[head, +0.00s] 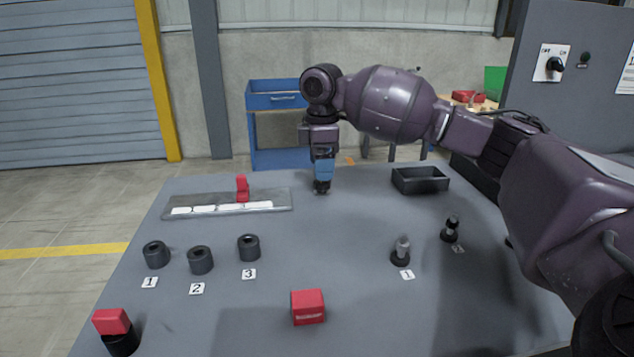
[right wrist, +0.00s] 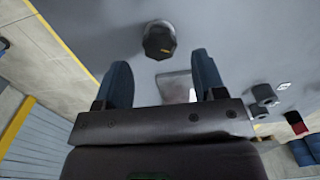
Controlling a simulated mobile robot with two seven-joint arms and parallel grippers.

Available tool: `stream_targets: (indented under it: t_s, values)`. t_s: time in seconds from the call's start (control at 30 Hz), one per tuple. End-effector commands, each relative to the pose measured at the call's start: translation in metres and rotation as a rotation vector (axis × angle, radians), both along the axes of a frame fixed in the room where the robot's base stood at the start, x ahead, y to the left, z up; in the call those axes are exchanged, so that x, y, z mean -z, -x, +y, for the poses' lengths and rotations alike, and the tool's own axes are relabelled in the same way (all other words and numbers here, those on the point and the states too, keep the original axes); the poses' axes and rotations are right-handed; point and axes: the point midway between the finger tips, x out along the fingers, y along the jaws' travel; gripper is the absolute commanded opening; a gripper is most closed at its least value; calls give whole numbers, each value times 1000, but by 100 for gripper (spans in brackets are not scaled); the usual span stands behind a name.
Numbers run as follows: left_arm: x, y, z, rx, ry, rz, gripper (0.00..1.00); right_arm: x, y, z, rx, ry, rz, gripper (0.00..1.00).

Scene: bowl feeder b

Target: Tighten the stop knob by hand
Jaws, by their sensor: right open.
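The knob (right wrist: 160,40), dark and many-sided with a small orange mark, stands on the grey table just past my right fingertips in the right wrist view. My right gripper (head: 322,184) points down at the table's back edge, to the right of the metal plate. Its two blue fingers (right wrist: 160,72) are apart with nothing between them. In the head view a dark shape shows at the fingertips; the fingers partly hide it, and I cannot tell whether they touch it. My left gripper is not in view in the head picture.
A metal plate (head: 282,201) with white labels carries a red upright piece (head: 242,188). Several dark collars (head: 200,260), a red block (head: 308,307), two small upright parts (head: 401,250) and a black tray (head: 420,180) stand on the table (head: 330,240). The centre is clear.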

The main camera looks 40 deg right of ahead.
Motion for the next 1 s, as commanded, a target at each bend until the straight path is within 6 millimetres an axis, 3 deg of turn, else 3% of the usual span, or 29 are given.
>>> stream_targets:
  t_s: [0.03, 0.2, 0.67, 1.0]
  values:
    - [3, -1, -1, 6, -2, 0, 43, 14, 0, -1, 0, 3, 9, 64]
    - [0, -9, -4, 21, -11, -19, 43, 31, 0, 0, -1, 1, 6, 64]
    - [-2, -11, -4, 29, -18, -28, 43, 37, 0, 0, 0, 1, -2, 64]
    - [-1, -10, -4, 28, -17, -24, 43, 37, 0, 0, -1, 1, -1, 14]
